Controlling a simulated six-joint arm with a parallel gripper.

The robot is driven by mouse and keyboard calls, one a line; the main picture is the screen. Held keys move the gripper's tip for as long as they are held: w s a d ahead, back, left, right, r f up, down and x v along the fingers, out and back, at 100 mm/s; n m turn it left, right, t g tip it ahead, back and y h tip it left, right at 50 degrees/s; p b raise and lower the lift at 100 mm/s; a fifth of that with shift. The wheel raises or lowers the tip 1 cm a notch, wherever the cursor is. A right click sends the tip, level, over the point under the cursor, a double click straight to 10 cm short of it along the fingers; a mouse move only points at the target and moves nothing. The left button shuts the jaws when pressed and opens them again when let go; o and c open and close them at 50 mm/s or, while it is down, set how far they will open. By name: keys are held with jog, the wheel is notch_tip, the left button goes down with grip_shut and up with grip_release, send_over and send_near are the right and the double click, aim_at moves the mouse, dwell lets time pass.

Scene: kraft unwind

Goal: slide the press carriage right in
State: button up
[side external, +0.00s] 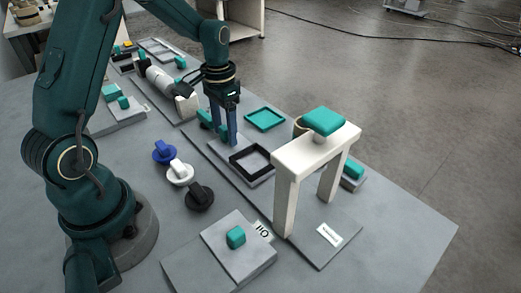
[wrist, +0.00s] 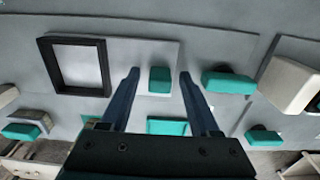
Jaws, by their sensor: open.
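The press carriage is a grey plate (side external: 258,179) with a black square frame (side external: 250,159) on it, lying on a long grey base. It also shows in the wrist view, with its black frame (wrist: 106,70) and a teal handle (wrist: 160,81) at one end. The press is a white arch (side external: 318,150) with a teal pad (side external: 324,121) on top. The carriage's frame is to the left of the arch, outside it. My gripper (side external: 223,133) is open at the handle end. In the wrist view the handle appears between my fingertips (wrist: 160,75), with space on both sides.
A teal tray (side external: 265,119) lies behind the carriage. Blue (side external: 164,151), white (side external: 180,172) and black (side external: 199,196) knobs stand in front. A teal-knobbed plate (side external: 238,250) is near the front edge. Another teal block (wrist: 228,82) sits close to one finger.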

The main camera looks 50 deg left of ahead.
jog(key=shift+c, duration=0.3)
grip_shut()
jog(key=shift+r, duration=0.1)
dwell(1.0)
